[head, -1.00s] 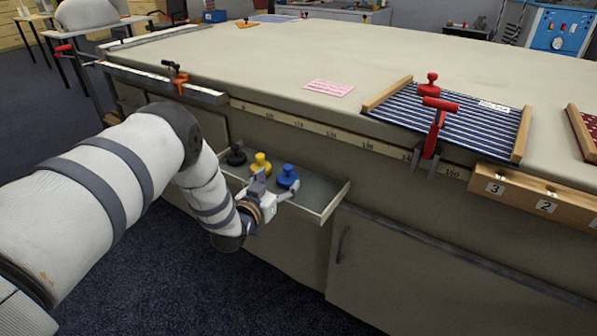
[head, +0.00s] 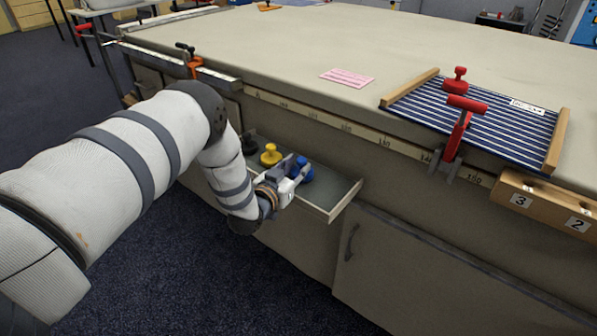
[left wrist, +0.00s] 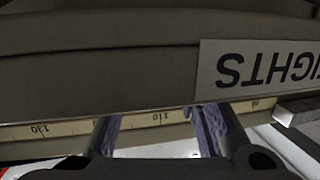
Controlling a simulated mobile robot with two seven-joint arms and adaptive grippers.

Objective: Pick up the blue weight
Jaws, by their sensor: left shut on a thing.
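The blue weight (head: 307,171) is at the open drawer (head: 346,197), toward its right part in the head view. My left gripper (head: 297,168) is at the weight, with its fingers shut on it. The gripper hides part of the weight, and I cannot tell whether its base touches the drawer floor. In the left wrist view the two fingers (left wrist: 158,130) stand apart, and the weight itself cannot be made out between them. My right gripper is not in view.
A yellow weight (head: 271,154) and a dark weight (head: 249,143) stand in the drawer to the left. The table edge with a measuring tape (head: 318,122) is above it. A red clamp (head: 460,130) and striped cloth (head: 478,116) are to the right. A label (left wrist: 262,70) shows upside down.

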